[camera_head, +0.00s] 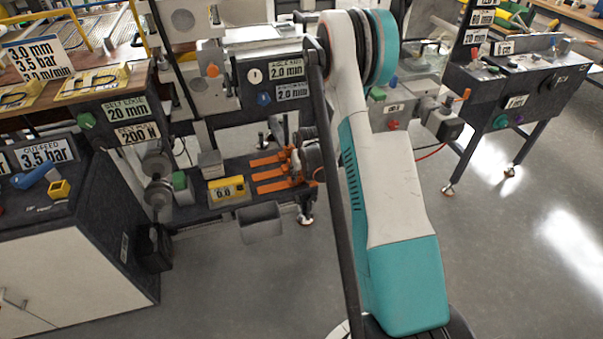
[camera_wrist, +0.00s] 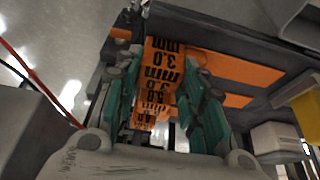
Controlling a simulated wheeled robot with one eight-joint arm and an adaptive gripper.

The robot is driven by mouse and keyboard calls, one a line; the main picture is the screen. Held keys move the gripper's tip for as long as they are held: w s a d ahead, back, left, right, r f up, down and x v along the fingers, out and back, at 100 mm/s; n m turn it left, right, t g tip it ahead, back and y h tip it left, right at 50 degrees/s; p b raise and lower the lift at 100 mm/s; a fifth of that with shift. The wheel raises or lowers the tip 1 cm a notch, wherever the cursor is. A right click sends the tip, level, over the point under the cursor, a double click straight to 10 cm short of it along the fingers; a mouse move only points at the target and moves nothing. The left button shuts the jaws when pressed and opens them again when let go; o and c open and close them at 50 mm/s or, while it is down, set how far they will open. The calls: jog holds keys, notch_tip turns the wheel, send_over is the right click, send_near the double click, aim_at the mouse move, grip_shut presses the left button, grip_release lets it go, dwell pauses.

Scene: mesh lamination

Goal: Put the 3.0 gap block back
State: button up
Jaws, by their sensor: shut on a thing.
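The orange 3.0 gap block (camera_wrist: 160,72), marked "3.0 mm" in black, stands between the two green fingers of my gripper (camera_wrist: 165,105) in the wrist view. The gripper is shut on it. The lettering appears upside down. In the head view my gripper (camera_head: 298,163) is over the right end of a dark shelf (camera_head: 217,214), beside several orange strips (camera_head: 270,174). My arm hides part of that spot, and I cannot tell there which orange part is the held block. Whether the block touches the shelf cannot be told.
A yellow readout box (camera_head: 227,189) showing "0.0" and a grey bin (camera_head: 261,222) are left of the gripper. Orange strips (camera_wrist: 238,100) lie on the dark shelf to the right in the wrist view. A red cable (camera_wrist: 40,85) runs at left. The floor in front is clear.

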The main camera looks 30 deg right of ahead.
jog(key=o, duration=1.2)
jog(key=shift+f, duration=0.1)
jog(key=p+v, duration=0.4)
jog(key=v, duration=0.8)
